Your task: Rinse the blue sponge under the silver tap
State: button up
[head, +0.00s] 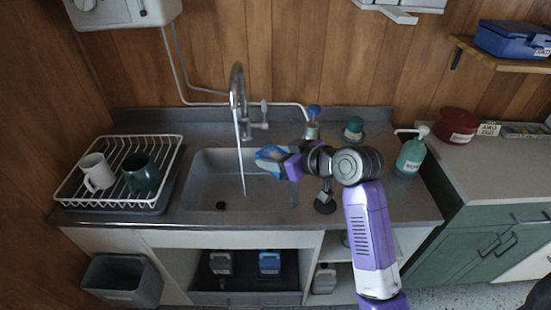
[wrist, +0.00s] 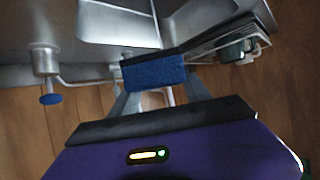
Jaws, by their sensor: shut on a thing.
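The blue sponge (head: 270,155) is held in my gripper (head: 283,161) above the right part of the sink (head: 205,165) in the head view. In the wrist view the sponge (wrist: 155,73) sits between the fingertips of my gripper (wrist: 160,90), which is shut on it. The silver tap (head: 238,85) stands at the back of the sink, and a thin stream of water runs from it into the basin. In the head view the sponge is to the right of the stream and apart from it.
A dish rack (head: 118,198) with a white mug (head: 97,172) and a dark green mug (head: 141,173) stands left of the sink. The basin's left half is clear.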

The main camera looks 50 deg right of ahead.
jog(key=w+f+b, duration=0.2)
jog(key=w+b, duration=0.2)
jog(key=w, duration=0.9)
jog(key=shift+w+d+f+b, duration=0.3)
jog(key=shift+d+f+b, duration=0.05)
jog(key=shift+d+f, duration=0.05)
jog(key=shift+d, duration=0.15)
dwell(0.6)
jog(key=shift+d, duration=0.5)
jog(key=shift+a, duration=0.15)
jog(key=shift+a+p, duration=0.45)
jog(key=shift+a, duration=0.05)
jog(key=shift+d, duration=0.25)
jog(key=shift+d, duration=0.4)
